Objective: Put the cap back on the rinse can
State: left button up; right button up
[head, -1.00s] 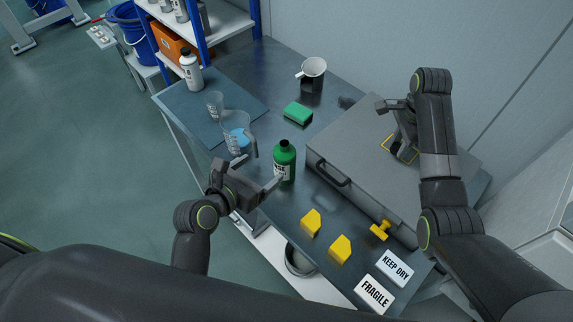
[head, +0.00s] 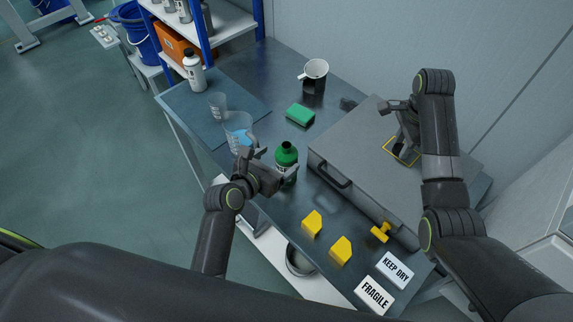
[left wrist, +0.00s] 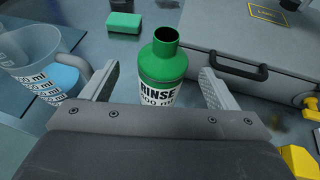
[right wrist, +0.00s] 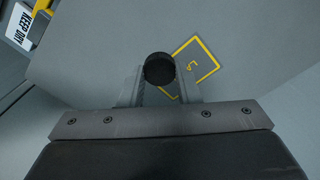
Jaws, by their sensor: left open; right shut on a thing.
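In the left wrist view the can (left wrist: 163,62) stands between my spread left fingers. My left gripper (head: 273,168) is open at the can, with clear gaps on both sides of it. My right gripper (right wrist: 161,85) is shut on the black cap (right wrist: 159,68), held above the grey case lid. In the head view the cap is hard to make out.
The grey case (head: 355,140) with a black handle fills the table's right side. A beaker of blue liquid (head: 236,130) stands left of the can. Yellow blocks (head: 312,224) lie in front.

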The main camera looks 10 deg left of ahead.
aim_at(287, 155)
pick_arm(q)
jog(key=x, duration=0.3)
jog(key=shift+w+d+f+p, duration=0.2)
jog(key=shift+d+f+p, duration=0.05)
jog(key=shift+d+p, duration=0.05)
pick_arm(e)
jog(key=shift+r, duration=0.35)
pick_arm(q)
jog(key=shift+w+d+f, duration=0.2)
jog(key=shift+w+f, duration=0.1)
jog(key=shift+w, duration=0.3)
jog(key=shift+c, duration=0.3)
jog(key=c, duration=1.5)
jog(key=shift+r, duration=0.1)
notch_tip(287, 155, up, 10)
jog(key=shift+p, duration=0.35)
pick_arm(e)
jog(key=shift+r, duration=0.3)
